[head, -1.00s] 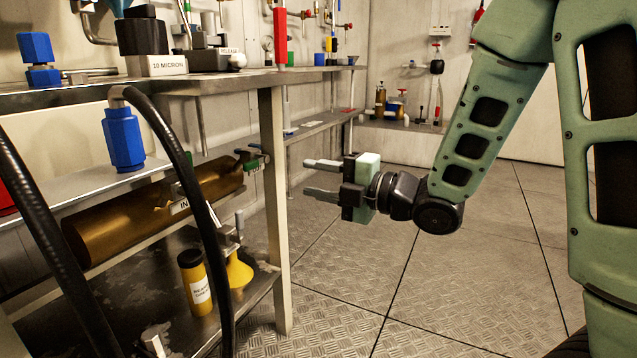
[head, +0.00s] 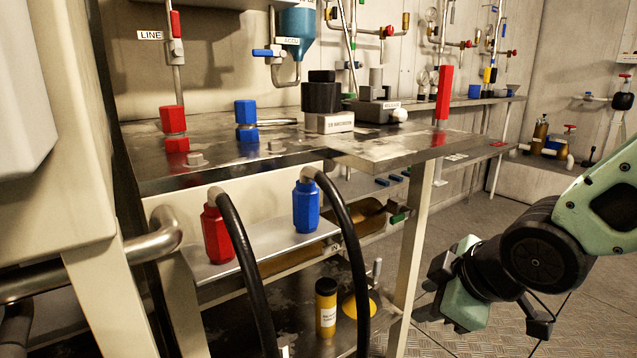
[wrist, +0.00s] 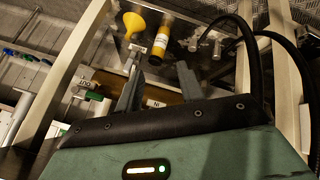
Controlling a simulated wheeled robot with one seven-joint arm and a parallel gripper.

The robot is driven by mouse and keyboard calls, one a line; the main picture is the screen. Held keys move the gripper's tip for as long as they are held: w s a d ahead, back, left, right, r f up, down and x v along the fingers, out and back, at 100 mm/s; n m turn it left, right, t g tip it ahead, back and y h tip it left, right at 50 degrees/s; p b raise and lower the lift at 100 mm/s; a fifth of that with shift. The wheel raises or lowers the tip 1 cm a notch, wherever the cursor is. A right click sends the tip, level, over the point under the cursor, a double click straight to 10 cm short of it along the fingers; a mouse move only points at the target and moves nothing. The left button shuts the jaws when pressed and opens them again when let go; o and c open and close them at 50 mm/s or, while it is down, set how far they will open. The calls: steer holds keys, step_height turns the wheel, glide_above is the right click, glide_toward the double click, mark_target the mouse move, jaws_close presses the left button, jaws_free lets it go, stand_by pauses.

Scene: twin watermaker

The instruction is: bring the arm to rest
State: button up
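My arm shows at the right of the head view, green with a dark round wrist joint (head: 535,255). My gripper (head: 432,285) is low beside the bench's front leg, over the floor; its fingers are hard to make out there. In the wrist view my gripper (wrist: 157,80) has two grey fingers standing apart, with nothing held between them. Beyond the fingers lie the lower shelf, a yellow bottle (wrist: 161,38) and a yellow funnel (wrist: 140,22). I cannot tell how close the fingers are to the bench leg.
A metal bench (head: 385,150) fills the middle, with its pale leg (head: 411,255) near my gripper. Black hoses (head: 350,230) arch in front, from a red fitting (head: 216,235) and a blue fitting (head: 306,207). A pale cabinet frame (head: 105,290) stands left. Open floor (head: 480,215) lies behind my arm.

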steer(key=s+a+r+m+g+h+p, duration=0.1)
steer(key=s+r+m+g+p, duration=0.15)
steer(key=s, duration=0.65)
steer(key=s+a+r+m+g+h+p, duration=0.15)
steer(key=s+g, duration=0.25)
steer(key=s, duration=0.4)
step_height(320, 180, up, 38)
steer(key=m+p, duration=0.1)
steer(key=p, duration=3.7)
steer(key=shift+s+f, duration=0.15)
steer(key=shift+s, duration=0.15)
